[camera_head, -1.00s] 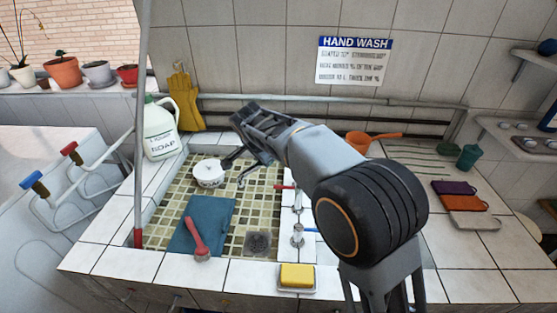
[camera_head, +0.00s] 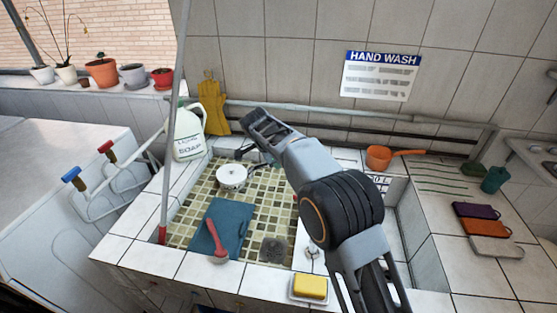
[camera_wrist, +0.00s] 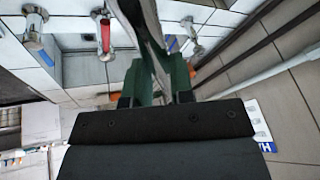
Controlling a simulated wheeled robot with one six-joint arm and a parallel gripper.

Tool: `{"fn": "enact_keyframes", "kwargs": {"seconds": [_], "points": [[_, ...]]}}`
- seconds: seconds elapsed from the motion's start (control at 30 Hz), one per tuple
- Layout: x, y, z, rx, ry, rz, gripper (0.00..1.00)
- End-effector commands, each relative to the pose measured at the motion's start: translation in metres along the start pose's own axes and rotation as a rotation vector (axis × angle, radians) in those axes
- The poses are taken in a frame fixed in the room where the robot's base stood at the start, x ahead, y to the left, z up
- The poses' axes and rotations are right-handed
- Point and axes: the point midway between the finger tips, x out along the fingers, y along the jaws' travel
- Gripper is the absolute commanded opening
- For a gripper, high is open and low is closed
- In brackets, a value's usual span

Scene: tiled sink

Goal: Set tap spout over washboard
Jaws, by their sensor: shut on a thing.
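The spout's full length and direction are not clear.
A yellow sponge (camera_head: 310,287) is on the front rim. A soap jug (camera_head: 188,135) stands at back left, an orange dipper (camera_head: 380,157) at back right. A thin pole (camera_head: 175,110) rises at left.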

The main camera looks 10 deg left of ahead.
Motion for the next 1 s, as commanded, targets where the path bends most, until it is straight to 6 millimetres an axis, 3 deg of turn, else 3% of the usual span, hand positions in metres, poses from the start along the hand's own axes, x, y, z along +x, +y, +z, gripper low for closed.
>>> {"fn": "enact_keyframes", "kwargs": {"seconds": [0.17, 0.2, 0.43, 0.77, 1.0], "points": [[0.001, 0.0, 0.0, 0.0, -0.001, 0.001, 0.0], [0.001, 0.0, 0.0, 0.0, -0.001, 0.0, 0.26], [0.0, 0.0, 0.0, -0.001, -0.001, 0.0, 0.47], [-0.005, 0.0, 0.0, -0.001, -0.001, -0.002, 0.47], [-0.045, -0.001, 0.001, -0.002, -0.002, -0.005, 0.47]]}}
